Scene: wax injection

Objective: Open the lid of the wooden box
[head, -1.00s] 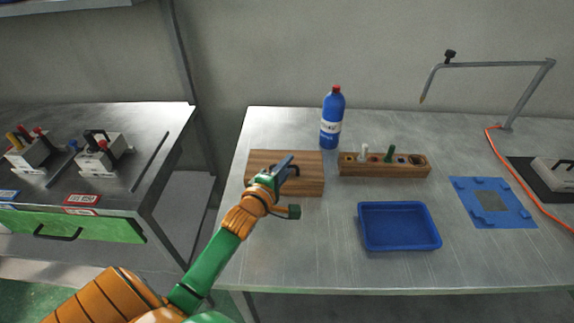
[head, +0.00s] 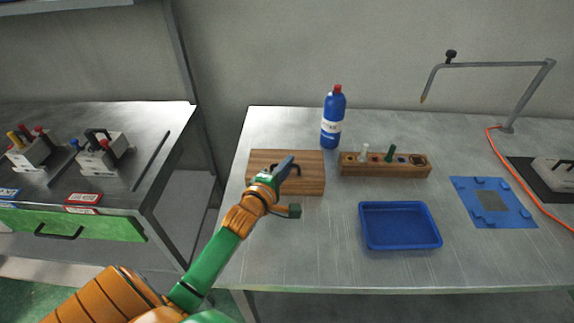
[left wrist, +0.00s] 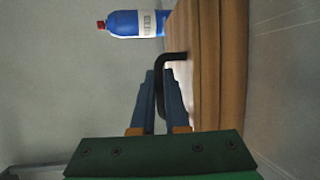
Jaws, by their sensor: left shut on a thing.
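The wooden box (head: 312,180) sits at the left part of the metal table, and its lid looks closed in the head view. It also shows on the right side of the left wrist view (left wrist: 222,60), seen close and turned sideways. A dark bent handle (left wrist: 175,56) stands out from its lid. My left gripper (head: 286,166) is over the box, and its blue fingers (left wrist: 166,88) are shut on this handle. The gripper hides part of the box top in the head view. My right gripper is not in view.
A blue bottle (head: 333,120) stands behind the box. A wooden rack (head: 350,170) with small pegs is to its right, and an empty blue tray (head: 400,246) lies in front. A blue mat (head: 525,213) lies farther right. Bare table lies between the tray and box.

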